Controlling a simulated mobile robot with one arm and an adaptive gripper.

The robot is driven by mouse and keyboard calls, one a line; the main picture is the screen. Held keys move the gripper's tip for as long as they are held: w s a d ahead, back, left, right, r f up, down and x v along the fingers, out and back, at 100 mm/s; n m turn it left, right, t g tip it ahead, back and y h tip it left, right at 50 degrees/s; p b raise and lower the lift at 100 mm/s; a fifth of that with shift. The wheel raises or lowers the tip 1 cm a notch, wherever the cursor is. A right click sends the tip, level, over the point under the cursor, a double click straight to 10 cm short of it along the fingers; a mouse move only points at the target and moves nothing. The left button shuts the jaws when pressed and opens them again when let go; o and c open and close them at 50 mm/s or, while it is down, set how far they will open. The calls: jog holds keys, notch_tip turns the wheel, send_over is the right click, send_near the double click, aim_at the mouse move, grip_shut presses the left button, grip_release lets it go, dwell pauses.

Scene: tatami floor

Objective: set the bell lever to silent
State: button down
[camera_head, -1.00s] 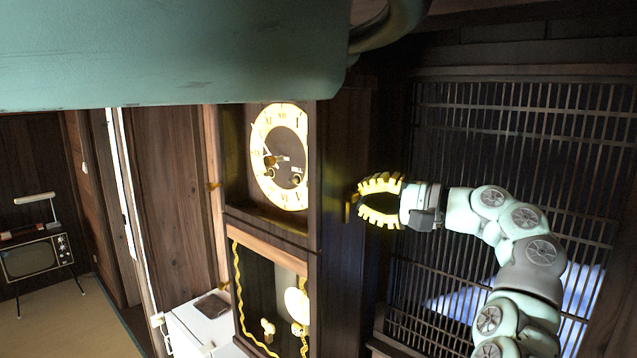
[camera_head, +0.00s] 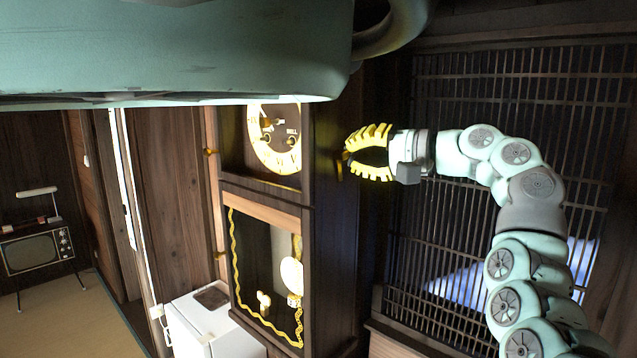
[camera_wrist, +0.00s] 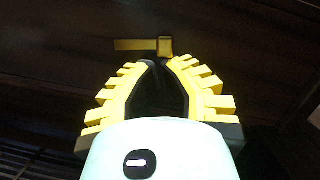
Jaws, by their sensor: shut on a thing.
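The tall wooden wall clock (camera_head: 325,210) has its dial (camera_head: 259,150), with a small "BELL" marking on it, partly hidden by a teal mass at the top. A small brass lever (camera_head: 340,167) sticks out of the clock's dark right side. In the wrist view the lever (camera_wrist: 165,47) shows as a brass block with a thin bar running left. My gripper (camera_head: 347,149), with yellow ribbed fingers, reaches the lever from the right. In the wrist view my gripper (camera_wrist: 160,62) has its fingertips drawn together at the brass block, shut on it. The exact contact is dim.
A dark lattice screen (camera_head: 490,110) stands behind my arm. A white cabinet (camera_head: 205,320) is at the clock's lower left. An old television (camera_head: 35,250) stands far left on the tatami floor (camera_head: 70,320). The clock's lower case holds a pendulum (camera_head: 291,275).

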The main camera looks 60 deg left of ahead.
jog(key=shift+s+d+r+n+t+b, duration=0.1)
jog(key=shift+s+n+t+b, duration=0.3)
jog(key=shift+n+b, duration=0.7)
jog(key=shift+s+d+r+n+t+b, duration=0.15)
jog(key=shift+s+n+b, duration=0.3)
jog(key=shift+n+b, duration=0.65)
jog(key=shift+m, duration=0.3)
